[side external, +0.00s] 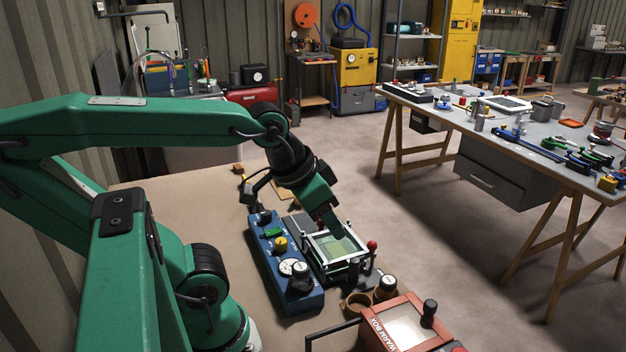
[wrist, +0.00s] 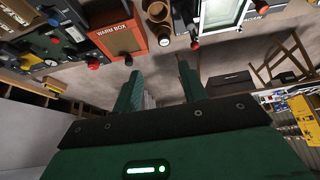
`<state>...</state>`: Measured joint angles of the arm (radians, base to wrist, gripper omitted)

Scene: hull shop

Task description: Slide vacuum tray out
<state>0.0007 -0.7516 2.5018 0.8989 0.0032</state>
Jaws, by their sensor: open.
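The vacuum tray appears to be the metal-framed unit with a pale green panel (side external: 333,249) on the bench in the side view, right of a blue control box. In the wrist view its green-edged frame with a pale panel (wrist: 220,12) shows at the top, partly cut off. A red-knobbed lever (side external: 372,245) stands at its right corner. My gripper (side external: 334,230) points down over the tray in the side view, and its tips are hard to make out. In the wrist view my gripper's two fingers (wrist: 158,75) are apart, with nothing between them.
The blue control box (side external: 278,262) with dials stands left of the tray. A red warm box (side external: 405,325) and small brown cups (side external: 358,303) sit toward the camera. A second table (side external: 500,115) with many tools stands across the floor at right.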

